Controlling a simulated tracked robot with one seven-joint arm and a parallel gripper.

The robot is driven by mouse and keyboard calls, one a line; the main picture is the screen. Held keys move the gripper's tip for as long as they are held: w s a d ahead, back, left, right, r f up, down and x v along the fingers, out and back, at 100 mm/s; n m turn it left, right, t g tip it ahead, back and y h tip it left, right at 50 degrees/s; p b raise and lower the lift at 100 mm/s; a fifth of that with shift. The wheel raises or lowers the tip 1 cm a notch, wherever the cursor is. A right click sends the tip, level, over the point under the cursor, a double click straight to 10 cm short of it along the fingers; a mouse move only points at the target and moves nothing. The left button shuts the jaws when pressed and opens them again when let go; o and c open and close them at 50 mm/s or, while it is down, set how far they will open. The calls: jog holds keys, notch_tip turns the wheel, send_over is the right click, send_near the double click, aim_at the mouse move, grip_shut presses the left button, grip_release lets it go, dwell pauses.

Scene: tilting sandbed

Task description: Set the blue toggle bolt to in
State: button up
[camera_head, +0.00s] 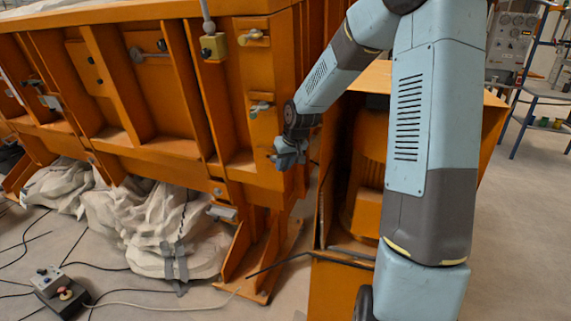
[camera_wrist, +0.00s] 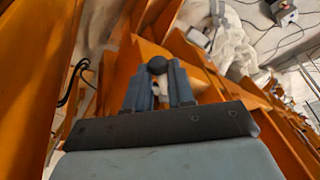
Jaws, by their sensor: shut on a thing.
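My gripper (camera_head: 288,152) is at the lower part of the orange end post of the sandbed, below two other toggle bolts. In the wrist view my gripper (camera_wrist: 158,88) has its two blue-grey fingers closed around a dark, rounded knob, the end of the blue toggle bolt (camera_wrist: 157,65). A pale part shows between the fingers behind the knob. In the head view the fingers hide most of this bolt, so whether it stands in or out cannot be told.
A yellow toggle bolt (camera_head: 253,36) and a teal one (camera_head: 260,107) sit higher on the post. An orange housing (camera_head: 366,165) stands to the right. White sacks (camera_head: 160,225) and a control box (camera_head: 58,290) with cables lie on the floor.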

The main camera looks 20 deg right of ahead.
grip_shut()
